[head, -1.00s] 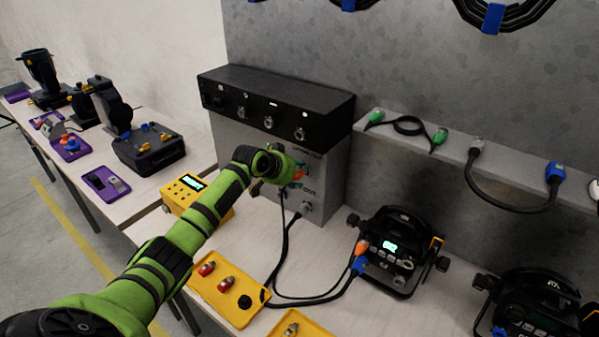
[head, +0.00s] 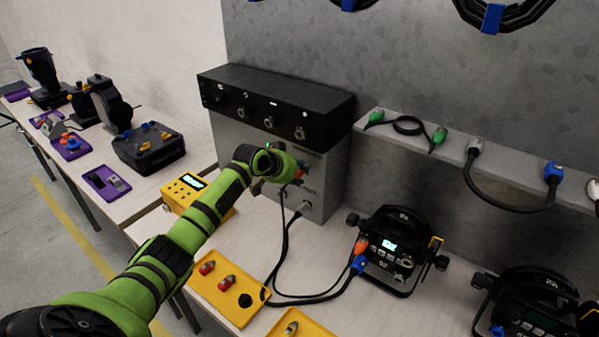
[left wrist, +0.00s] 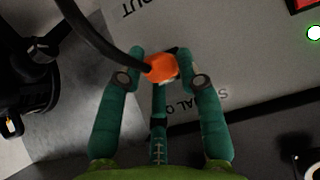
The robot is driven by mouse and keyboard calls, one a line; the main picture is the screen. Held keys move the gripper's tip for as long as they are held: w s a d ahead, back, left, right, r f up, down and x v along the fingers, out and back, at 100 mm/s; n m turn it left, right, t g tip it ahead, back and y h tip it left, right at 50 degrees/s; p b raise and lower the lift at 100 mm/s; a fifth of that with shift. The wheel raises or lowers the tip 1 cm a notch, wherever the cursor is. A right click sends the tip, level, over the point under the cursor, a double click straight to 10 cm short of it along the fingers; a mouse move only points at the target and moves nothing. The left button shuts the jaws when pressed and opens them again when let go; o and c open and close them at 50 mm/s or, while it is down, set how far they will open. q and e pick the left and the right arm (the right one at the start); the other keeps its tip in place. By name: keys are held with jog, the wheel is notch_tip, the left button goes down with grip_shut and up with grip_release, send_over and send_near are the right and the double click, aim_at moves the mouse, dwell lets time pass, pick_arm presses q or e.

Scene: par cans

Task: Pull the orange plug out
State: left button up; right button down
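The orange plug (left wrist: 161,68) shows in the left wrist view at the front panel of the grey box, with a black cable running from it to the upper left. My left gripper (left wrist: 161,62) has its teal fingers on both sides of the plug, and they look shut on it. A third finger lies below the plug. In the head view my left gripper (head: 300,168) is at the front of the grey box (head: 240,150), hiding most of the plug. How deep the plug sits in its socket is hidden. My right gripper is not in view.
Another orange connector (head: 361,246) and a blue one sit at the black lamp (head: 398,250) on the right. Black cables (head: 283,262) lie on the table. A yellow tray (head: 232,308) with red-tipped connectors and a yellow device (head: 184,195) are near my arm.

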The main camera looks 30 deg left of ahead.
pick_arm(q)
jog(key=shift+s+f, duration=0.15)
jog(key=shift+f, duration=0.05)
grip_shut()
jog(key=shift+a, duration=0.1)
jog(key=shift+s+f, duration=0.1)
jog(key=shift+s, duration=0.05)
jog(key=shift+s+a+p, duration=0.15)
jog(key=shift+s+p, duration=0.25)
jog(key=shift+p, duration=0.1)
jog(key=shift+s+a+p, duration=0.1)
jog(key=shift+s+p, duration=0.1)
jog(key=shift+p, duration=0.2)
jog(key=shift+s+d+r+p, duration=0.25)
jog(key=shift+s+p, duration=0.1)
jog(key=shift+p, duration=0.05)
jog(key=shift+s+r+p, duration=0.1)
jog(key=shift+s+p, duration=0.85)
jog(key=shift+s, duration=0.1)
